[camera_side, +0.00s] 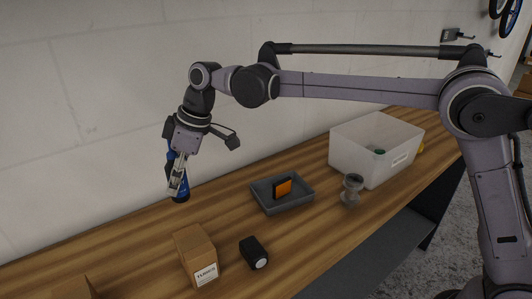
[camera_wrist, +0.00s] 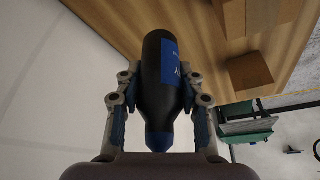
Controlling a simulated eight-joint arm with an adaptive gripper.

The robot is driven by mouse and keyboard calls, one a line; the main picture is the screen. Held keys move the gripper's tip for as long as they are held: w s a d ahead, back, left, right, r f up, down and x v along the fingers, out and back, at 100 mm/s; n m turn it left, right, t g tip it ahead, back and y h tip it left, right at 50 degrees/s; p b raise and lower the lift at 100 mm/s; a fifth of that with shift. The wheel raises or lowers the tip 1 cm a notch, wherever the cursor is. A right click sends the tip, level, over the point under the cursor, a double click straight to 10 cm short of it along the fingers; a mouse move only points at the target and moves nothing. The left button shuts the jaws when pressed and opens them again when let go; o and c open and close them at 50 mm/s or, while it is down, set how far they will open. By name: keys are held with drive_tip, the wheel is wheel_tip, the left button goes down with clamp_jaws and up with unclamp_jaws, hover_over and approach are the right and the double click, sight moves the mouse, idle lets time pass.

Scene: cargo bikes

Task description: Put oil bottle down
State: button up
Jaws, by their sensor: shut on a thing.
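The oil bottle (camera_side: 183,190) is dark with a blue label and a blue cap. In the side view it is upright near the wall side of the wooden workbench (camera_side: 110,232), with its base at or just above the wood; I cannot tell whether it touches. My gripper (camera_side: 177,184) points down and is shut on it, hiding part of it. In the wrist view the bottle (camera_wrist: 162,75) lies between the two fingers of my gripper (camera_wrist: 160,112), with its cap end toward my palm.
A cardboard box (camera_side: 193,250) and a small black device (camera_side: 254,252) stand nearer the front edge. A grey tray (camera_side: 297,205) holds an orange and black item (camera_side: 283,188). A glass jar (camera_side: 351,190) and a translucent bin (camera_side: 350,155) stand farther right. Bare wood surrounds the bottle.

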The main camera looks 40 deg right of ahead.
drive_tip(key=s+d, duration=0.3)
drive_tip(key=d, duration=1.6)
drive_tip(key=shift+n, duration=0.4)
drive_tip(key=a+f, duration=0.2)
drive_tip(key=a, duration=0.1)
drive_tip(key=w+a+f, duration=0.1)
drive_tip(key=a+f, duration=0.1)
drive_tip(key=a, duration=0.2)
drive_tip(key=a+f, duration=0.2)
drive_tip(key=a, duration=0.1)
drive_tip(key=shift+w+a+f, duration=0.2)
drive_tip(key=shift+a+f, duration=0.15)
drive_tip(key=shift+f, duration=1.95)
drive_tip(key=shift+f, duration=0.15)
drive_tip(key=o, duration=1.2)
